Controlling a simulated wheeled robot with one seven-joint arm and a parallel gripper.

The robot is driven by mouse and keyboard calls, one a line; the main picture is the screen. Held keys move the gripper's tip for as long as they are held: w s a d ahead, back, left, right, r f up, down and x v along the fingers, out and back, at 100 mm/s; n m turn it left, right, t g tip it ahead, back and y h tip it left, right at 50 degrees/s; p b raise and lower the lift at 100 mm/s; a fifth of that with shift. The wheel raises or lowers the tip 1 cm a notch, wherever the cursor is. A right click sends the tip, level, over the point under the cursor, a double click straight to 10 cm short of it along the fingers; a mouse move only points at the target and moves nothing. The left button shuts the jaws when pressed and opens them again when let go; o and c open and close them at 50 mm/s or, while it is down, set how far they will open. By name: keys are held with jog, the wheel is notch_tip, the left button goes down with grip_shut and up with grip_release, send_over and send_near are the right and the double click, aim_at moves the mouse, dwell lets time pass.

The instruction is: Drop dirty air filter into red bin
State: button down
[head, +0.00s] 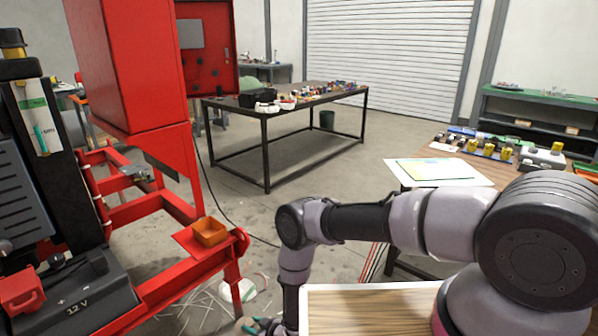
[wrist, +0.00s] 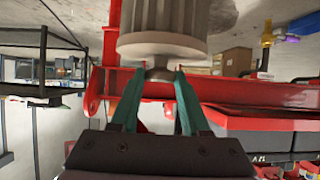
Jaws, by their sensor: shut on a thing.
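In the wrist view the air filter (wrist: 163,22) is a pale grey ribbed cylinder with a smooth end cap and a metal knob, cut off by the top edge. My gripper (wrist: 160,76) has teal fingers closed on the knob, and the filter extends beyond the fingertips. In the head view only part of my gripper (head: 258,326) shows at the bottom edge, beside my arm; the filter cannot be made out there. I cannot identify a red bin in either view.
The red skid frame (head: 175,285) stands at left with an orange tray (head: 209,232) on its corner; a red beam (wrist: 250,90) lies behind the filter in the wrist view. A wooden-topped surface (head: 370,312) is at the bottom. Floor is open toward the black-framed table (head: 266,150).

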jog(key=shift+f, duration=2.8)
jog(key=shift+c, duration=1.5)
grip_release()
jog(key=shift+r, duration=0.1)
notch_tip(320, 180, up, 10)
jog(key=shift+f, duration=0.1)
